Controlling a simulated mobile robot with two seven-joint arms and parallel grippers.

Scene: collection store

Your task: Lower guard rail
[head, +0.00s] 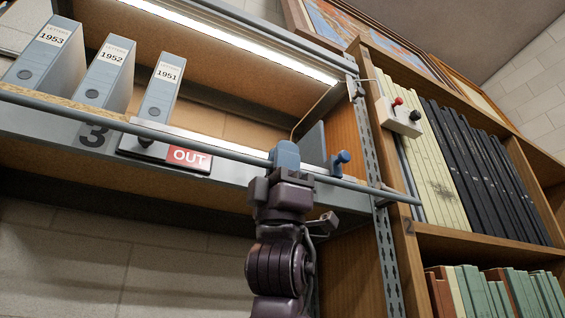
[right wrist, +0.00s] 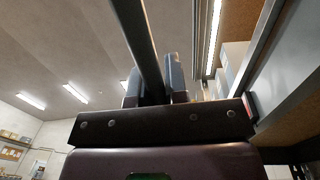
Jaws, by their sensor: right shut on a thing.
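The guard rail (head: 230,152) is a long grey bar running across the front of the shelf, sloping down to the right in the head view. My right gripper (head: 285,157) is shut on the rail, right of the middle of its visible length. In the right wrist view the rail (right wrist: 138,42) passes between the two fingers of the gripper (right wrist: 153,82). My left gripper is not in view.
Binders labelled 1953 (head: 46,60), 1952 (head: 108,70) and 1951 (head: 162,88) stand on the shelf behind the rail. A red OUT sign (head: 189,157) is at the shelf front.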

